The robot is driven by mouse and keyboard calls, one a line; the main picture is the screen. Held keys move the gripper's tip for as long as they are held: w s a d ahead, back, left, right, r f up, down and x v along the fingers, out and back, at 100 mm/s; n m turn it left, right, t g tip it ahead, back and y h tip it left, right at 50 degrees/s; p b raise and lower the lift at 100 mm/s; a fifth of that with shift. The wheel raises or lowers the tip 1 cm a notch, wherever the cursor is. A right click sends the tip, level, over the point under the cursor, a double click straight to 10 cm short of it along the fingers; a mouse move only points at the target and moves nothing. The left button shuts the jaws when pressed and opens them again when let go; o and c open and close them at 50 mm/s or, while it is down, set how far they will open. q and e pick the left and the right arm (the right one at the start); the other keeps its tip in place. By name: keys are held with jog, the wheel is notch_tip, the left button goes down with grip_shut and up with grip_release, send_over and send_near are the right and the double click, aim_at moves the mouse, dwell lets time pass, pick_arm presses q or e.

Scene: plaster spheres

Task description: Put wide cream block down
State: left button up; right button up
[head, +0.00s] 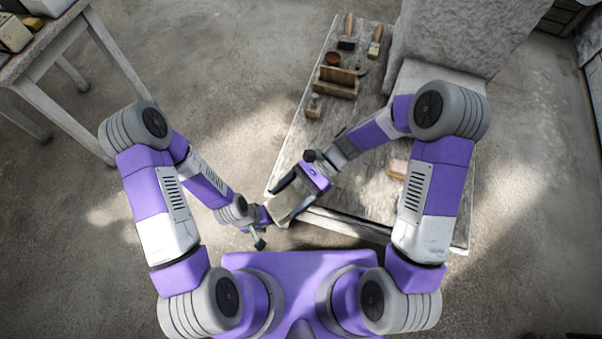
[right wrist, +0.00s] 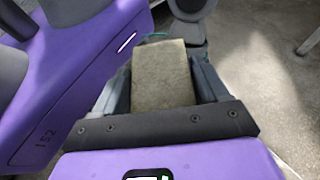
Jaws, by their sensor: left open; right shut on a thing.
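A wide cream block (head: 287,206) is held in my right gripper (head: 293,197), over or beside the near left corner of the low wooden table (head: 328,222). In the right wrist view the block (right wrist: 161,76) fills the space between the two dark fingers, its broad face toward the camera. My left gripper (head: 272,219) is open, close to the block's lower left end. Its fingers are small and partly hidden, so I cannot tell whether they touch the block. The gap between block and tabletop is not clear.
On the table are a wooden tool caddy (head: 336,88), brushes (head: 347,42), a small brown pot (head: 332,59) and a pale brick-like piece (head: 398,168). A large grey stone mass (head: 455,35) stands at the back right. Another table (head: 45,45) is at upper left.

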jog(key=w+d+f+m+t+y+p, duration=0.1)
jog(key=w+d+m+t, duration=0.1)
jog(key=w+m+t, duration=0.4)
jog(key=w+d+f+m+t+y+p, duration=0.1)
jog(key=w+d+m+t, duration=0.1)
jog(key=w+m+t, duration=0.5)
jog(key=shift+w+d+f+n+g+b, duration=0.15)
jog(key=shift+w+f+n+b, duration=0.3)
jog(key=shift+f, duration=1.3)
jog(key=shift+w+a+f+n+g+b, duration=0.15)
jog(key=shift+f+b, duration=0.4)
jog(key=shift+f, duration=1.25)
jog(key=shift+w+d+f+n+g+b, duration=0.1)
jog(key=shift+w+f+n+b, duration=0.25)
jog(key=shift+f, duration=1.4)
jog(key=shift+s, duration=0.1)
jog(key=shift+f+b, duration=0.2)
jog(key=shift+b, duration=0.1)
jog(key=o, duration=1.7)
jog(key=shift+o, duration=0.2)
